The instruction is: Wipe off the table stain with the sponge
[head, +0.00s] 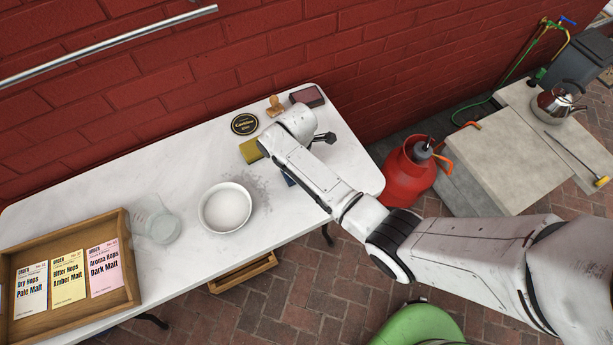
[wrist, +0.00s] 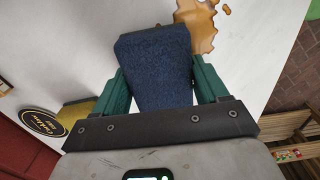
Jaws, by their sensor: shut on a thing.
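A blue sponge (wrist: 157,62) is in the wrist view, held between the green fingers of my gripper (wrist: 161,88). A bit of blue (head: 289,179) shows beside my arm in the head view, and the rest of the gripper is hidden there. A glossy brown stain (wrist: 198,28) lies on the white table (head: 105,185), just beyond the sponge's far end in the wrist view. Small brown drops lie around it. I cannot tell whether the sponge touches the table. In the head view my arm seems to cover the brown stain.
A white bowl (head: 226,208) stands beside a grey speckled patch (head: 259,188). A glass (head: 156,222) and a wooden tray of cards (head: 130,290) are to the left. A yellow block (head: 250,150), round black tin (head: 244,124), stamp (head: 275,106) and dark pad (head: 307,96) lie near the wall.

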